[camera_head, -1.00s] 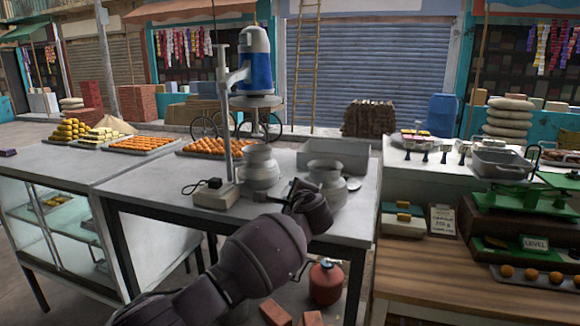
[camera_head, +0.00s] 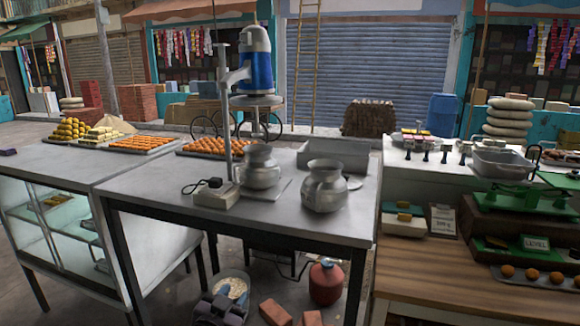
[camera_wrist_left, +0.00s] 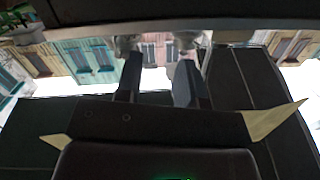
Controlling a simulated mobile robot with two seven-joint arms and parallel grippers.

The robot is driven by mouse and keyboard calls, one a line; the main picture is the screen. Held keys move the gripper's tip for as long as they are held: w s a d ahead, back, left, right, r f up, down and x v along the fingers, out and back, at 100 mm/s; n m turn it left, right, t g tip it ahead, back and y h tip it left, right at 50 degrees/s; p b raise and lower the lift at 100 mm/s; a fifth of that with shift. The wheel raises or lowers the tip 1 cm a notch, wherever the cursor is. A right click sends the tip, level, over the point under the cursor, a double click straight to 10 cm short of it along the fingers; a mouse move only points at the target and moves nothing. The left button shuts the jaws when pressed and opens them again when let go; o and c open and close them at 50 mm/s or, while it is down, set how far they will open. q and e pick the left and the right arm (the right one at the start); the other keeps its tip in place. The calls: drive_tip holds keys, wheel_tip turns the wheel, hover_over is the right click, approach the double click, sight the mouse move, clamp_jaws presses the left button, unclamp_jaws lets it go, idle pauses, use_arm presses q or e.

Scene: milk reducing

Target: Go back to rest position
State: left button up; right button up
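Two silver metal pots stand upright on the grey table (camera_head: 150,187) in the head view. One pot (camera_head: 260,168) is under the blue-and-white mixer machine (camera_head: 256,70); the other pot (camera_head: 325,188) is to its right, nearer the front edge. My left gripper (camera_head: 220,309) is dark, low at the bottom of the head view, in front of and below the tabletop, clear of both pots. In the left wrist view its two fingers (camera_wrist_left: 160,85) are apart with nothing between them. My right gripper is not in view.
A grey switch box (camera_head: 216,195) sits left of the pots and a metal tray (camera_head: 340,154) behind them. Trays of orange sweets (camera_head: 208,147) line the back left. A red gas cylinder (camera_head: 326,283) and bricks (camera_head: 275,312) are on the ground below. A wooden counter (camera_head: 420,275) stands right.

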use_arm(q)
drive_tip(key=s+a+f+n+g+y, duration=0.1)
drive_tip(key=s+a+f, duration=0.4)
drive_tip(key=s, duration=0.4)
drive_tip(key=s+a+f+n+g+y, duration=0.2)
drive_tip(key=s+a+f, duration=0.3)
drive_tip(key=s+f, duration=0.2)
drive_tip(key=s+a+f+n+g+y, duration=0.1)
drive_tip(key=s+a+f, duration=0.4)
drive_tip(key=s, duration=0.6)
drive_tip(key=shift+f+y, duration=0.3)
drive_tip(key=shift+f, duration=0.6)
drive_tip(key=shift+s, duration=0.1)
